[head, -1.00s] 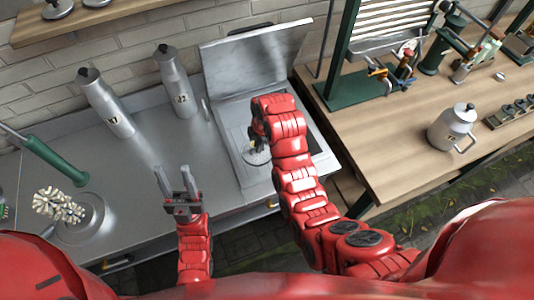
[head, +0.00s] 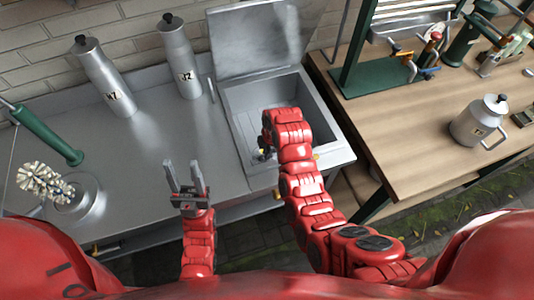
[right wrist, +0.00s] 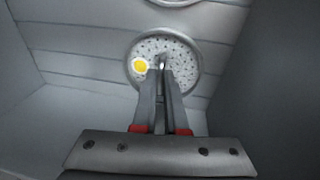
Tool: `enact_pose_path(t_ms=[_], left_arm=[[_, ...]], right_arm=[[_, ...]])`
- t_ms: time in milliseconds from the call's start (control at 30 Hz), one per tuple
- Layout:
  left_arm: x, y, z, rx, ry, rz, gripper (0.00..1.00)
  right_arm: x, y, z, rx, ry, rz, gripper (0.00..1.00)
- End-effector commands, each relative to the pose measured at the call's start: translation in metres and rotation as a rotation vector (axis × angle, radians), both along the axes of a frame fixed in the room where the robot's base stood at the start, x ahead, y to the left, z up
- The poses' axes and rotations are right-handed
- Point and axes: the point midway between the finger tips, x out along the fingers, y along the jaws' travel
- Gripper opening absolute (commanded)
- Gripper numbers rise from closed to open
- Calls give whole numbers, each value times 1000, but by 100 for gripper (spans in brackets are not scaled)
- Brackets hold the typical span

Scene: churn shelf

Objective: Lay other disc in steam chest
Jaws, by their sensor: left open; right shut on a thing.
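The steam chest (head: 268,91) is the open grey metal box in the counter, with its lid (head: 255,38) standing up behind it. My right gripper (head: 262,155) is inside or just over its opening, partly hidden by my arm. In the right wrist view, it is shut on the small knob of a round perforated metal disc (right wrist: 181,53) with a yellow spot. Whether this disc touches the slatted chest floor (right wrist: 75,47) I cannot tell. Another round metal rim (right wrist: 175,3) shows at the top edge there. My left gripper (head: 184,180) is open and empty over the counter.
Two metal churns, marked 47 (head: 103,78) and 32 (head: 179,58), stand left of the chest. A wooden bench (head: 420,125) with a lidded metal can (head: 479,121) is to the right. A round brush (head: 45,181) is at the far left.

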Motion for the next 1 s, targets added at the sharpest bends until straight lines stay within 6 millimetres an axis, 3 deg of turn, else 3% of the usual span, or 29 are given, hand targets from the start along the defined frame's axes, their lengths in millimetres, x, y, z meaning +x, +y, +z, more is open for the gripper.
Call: enact_pose_path(t_ms=[333,400,533,833,1000], left_arm=[[0,0,-2,0,0,0,47],[0,0,-1,0,0,0,47],[0,0,-1,0,0,0,47],[0,0,-1,0,0,0,47],[0,0,6,0,0,0,47]], right_arm=[[0,0,-4,0,-1,1,0],[0,0,-3,1,-2,0,19],[0,0,-3,1,-2,0,40],[0,0,-2,1,-2,0,40],[0,-1,10,1,-4,0,40]])
